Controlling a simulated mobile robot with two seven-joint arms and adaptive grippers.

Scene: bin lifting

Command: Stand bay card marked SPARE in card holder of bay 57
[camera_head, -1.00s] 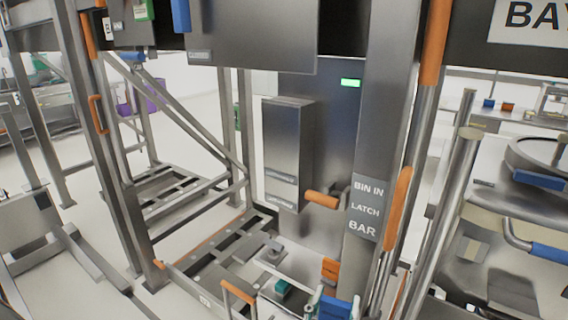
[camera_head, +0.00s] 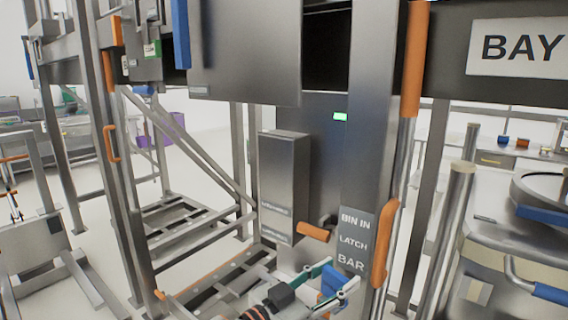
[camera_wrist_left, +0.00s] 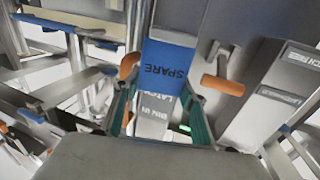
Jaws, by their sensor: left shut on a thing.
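My left gripper (camera_head: 333,284) is at the bottom of the head view, in front of the steel frame. Its greenish fingers are shut on a blue card (camera_head: 329,276). The card is held in the air, below the orange handle of the latch. A white sign reading BAY (camera_head: 516,47) is cut off at the right edge, so its number is hidden. I cannot make out the card holder of bay 57. My right gripper is not in view.
A steel post labelled BIN IN LATCH BAR (camera_head: 352,240) stands just above my left gripper. An orange latch handle (camera_head: 313,232) and a tall orange-gripped bar (camera_head: 386,245) are close by. A large steel box (camera_head: 245,50) hangs above.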

